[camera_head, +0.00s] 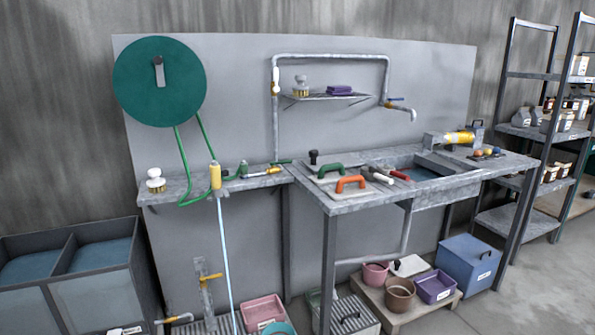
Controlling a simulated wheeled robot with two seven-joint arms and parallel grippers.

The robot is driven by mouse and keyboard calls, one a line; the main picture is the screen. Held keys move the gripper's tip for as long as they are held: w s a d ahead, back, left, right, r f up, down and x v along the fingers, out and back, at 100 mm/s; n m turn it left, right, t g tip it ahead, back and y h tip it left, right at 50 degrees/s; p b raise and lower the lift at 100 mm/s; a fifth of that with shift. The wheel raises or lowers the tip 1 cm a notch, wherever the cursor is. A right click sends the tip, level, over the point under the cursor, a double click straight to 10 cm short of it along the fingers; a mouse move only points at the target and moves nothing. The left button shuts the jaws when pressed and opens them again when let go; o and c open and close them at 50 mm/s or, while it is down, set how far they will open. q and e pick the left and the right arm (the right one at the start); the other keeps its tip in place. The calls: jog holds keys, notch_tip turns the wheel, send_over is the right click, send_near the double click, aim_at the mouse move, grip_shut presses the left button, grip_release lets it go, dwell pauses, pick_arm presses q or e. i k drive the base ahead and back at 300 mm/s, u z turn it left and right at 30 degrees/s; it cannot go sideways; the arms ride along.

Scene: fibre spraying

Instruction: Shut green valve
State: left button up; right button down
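A pipe with a brass fitting (272,171) lies along the left shelf. A small green lever (281,162) shows just above it. A small green upright part (243,168) stands a little to its left. Either green part could be the green valve; they are too small to tell which, or how the lever is set. A yellow nozzle (215,176) hangs at the shelf's front edge by the green hose (186,152). A pale blue stream (226,255) runs down from it. Neither of my grippers is in view.
A green reel (150,98) hangs on the grey back panel. The workbench (330,205) holds trowels with green and orange handles and a sink. Bins (65,262) stand at left. Tubs and a blue box (470,262) lie below. Floor at lower right is clear.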

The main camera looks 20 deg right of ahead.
aim_at(281, 162)
jog(key=z, duration=0.2)
jog(key=i, duration=1.4)
jog(key=u, duration=0.4)
